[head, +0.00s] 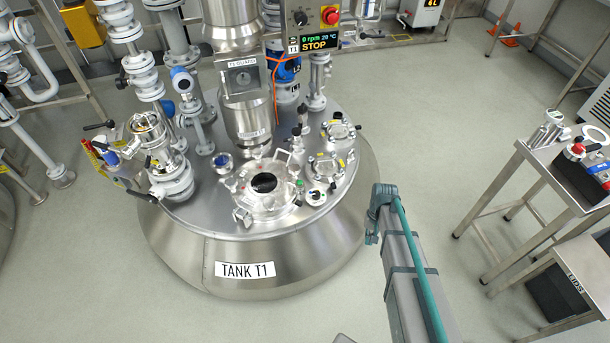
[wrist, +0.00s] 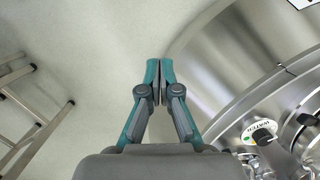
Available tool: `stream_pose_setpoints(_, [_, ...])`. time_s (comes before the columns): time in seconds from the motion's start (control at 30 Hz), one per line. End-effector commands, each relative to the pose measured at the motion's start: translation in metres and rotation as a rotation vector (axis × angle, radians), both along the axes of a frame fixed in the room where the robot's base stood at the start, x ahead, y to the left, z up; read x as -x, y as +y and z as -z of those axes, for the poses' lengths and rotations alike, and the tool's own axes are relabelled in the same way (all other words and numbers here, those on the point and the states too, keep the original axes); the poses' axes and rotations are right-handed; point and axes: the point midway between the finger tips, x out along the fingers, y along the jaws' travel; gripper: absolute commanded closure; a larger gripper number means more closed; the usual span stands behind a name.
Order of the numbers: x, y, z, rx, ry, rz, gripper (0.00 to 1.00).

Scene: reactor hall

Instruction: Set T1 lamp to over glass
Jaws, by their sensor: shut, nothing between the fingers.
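Tank T1 (head: 200,262) is a wide steel vessel with a domed lid, marked TANK T1. On its lid is a round port (head: 264,183) with a dark glass centre, clamps around its rim. Several smaller fittings (head: 325,165) sit right of it; I cannot tell which one is the lamp. In the wrist view my gripper (wrist: 160,75) is shut and empty, its tips over the floor beside the tank's shiny rim (wrist: 225,65).
A control box (head: 315,42) above the tank reads STOP, 0 rpm, 20 °C. The stirrer column (head: 240,90) and pipework (head: 140,65) rise behind and left of the port. A steel table (head: 535,160) with equipment stands at right.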

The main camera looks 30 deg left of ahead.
Motion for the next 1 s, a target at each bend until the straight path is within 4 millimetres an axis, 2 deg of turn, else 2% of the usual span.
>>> stream_pose_setpoints(0.03, [-0.021,0.031,-0.008,-0.010,-0.016,-0.009,1.00])
stream_pose_setpoints(0.2, [-0.059,0.118,-0.052,-0.036,-0.046,-0.013,1.00])
stream_pose_setpoints(0.4, [-0.091,0.225,-0.117,-0.064,-0.065,0.008,1.00])
stream_pose_setpoints(0.5, [-0.104,0.274,-0.153,-0.072,-0.064,0.038,1.00])
stream_pose_setpoints(0.6, [-0.117,0.312,-0.185,-0.065,-0.050,0.090,1.00])
stream_pose_setpoints(0.67, [-0.126,0.322,-0.197,-0.051,-0.033,0.137,1.00])
stream_pose_setpoints(0.73, [-0.128,0.326,-0.197,-0.020,-0.003,0.193,1.00])
stream_pose_setpoints(0.83, [-0.120,0.319,-0.198,0.013,0.022,0.253,1.00])
stream_pose_setpoints(1.0, [-0.117,0.317,-0.198,0.028,0.027,0.291,1.00])
